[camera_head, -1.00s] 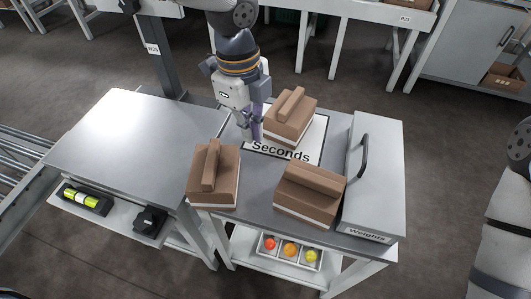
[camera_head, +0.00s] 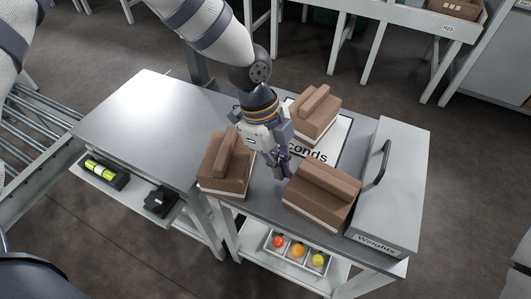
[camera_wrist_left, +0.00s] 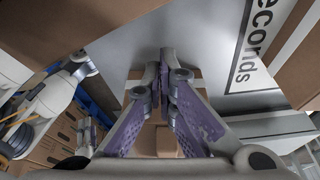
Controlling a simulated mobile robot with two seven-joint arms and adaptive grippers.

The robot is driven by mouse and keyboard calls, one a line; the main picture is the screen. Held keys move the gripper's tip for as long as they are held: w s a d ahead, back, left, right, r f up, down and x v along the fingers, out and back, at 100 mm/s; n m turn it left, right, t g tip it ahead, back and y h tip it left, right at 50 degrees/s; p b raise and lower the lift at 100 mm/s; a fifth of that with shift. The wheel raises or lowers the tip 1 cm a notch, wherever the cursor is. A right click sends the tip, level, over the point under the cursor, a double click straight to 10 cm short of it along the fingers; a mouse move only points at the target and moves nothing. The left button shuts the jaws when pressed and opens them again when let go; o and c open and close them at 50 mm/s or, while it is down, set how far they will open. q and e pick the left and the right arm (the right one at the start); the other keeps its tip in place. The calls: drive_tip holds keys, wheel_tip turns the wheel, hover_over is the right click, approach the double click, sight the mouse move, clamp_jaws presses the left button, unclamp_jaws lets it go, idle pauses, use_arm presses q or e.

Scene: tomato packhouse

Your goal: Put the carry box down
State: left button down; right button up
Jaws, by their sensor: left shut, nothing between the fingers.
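Three brown carry boxes with raised handle bars rest upright on the grey table. One box (camera_head: 316,122) is at the back, on the white "Seconds" mat (camera_head: 322,158). One box (camera_head: 223,180) is at the front left and one (camera_head: 318,196) at the front right. My left gripper (camera_head: 285,172) is shut and empty, between the two front boxes; contact with either cannot be told. Its purple fingers (camera_wrist_left: 165,90) show closed together in the wrist view. A white and grey gripper-like part, likely my right one, shows at that view's left; its fingers are unclear.
A grey "Weights" case (camera_head: 402,185) with a black handle stands at the table's right. The left table (camera_head: 150,115) has a bare top. A tray of coloured balls (camera_head: 297,250) sits on the lower shelf. A roller conveyor (camera_head: 35,125) runs at the left.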

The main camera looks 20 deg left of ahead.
use_arm(q)
drive_tip(key=shift+s+d, duration=0.1)
drive_tip(key=shift+d, duration=0.2)
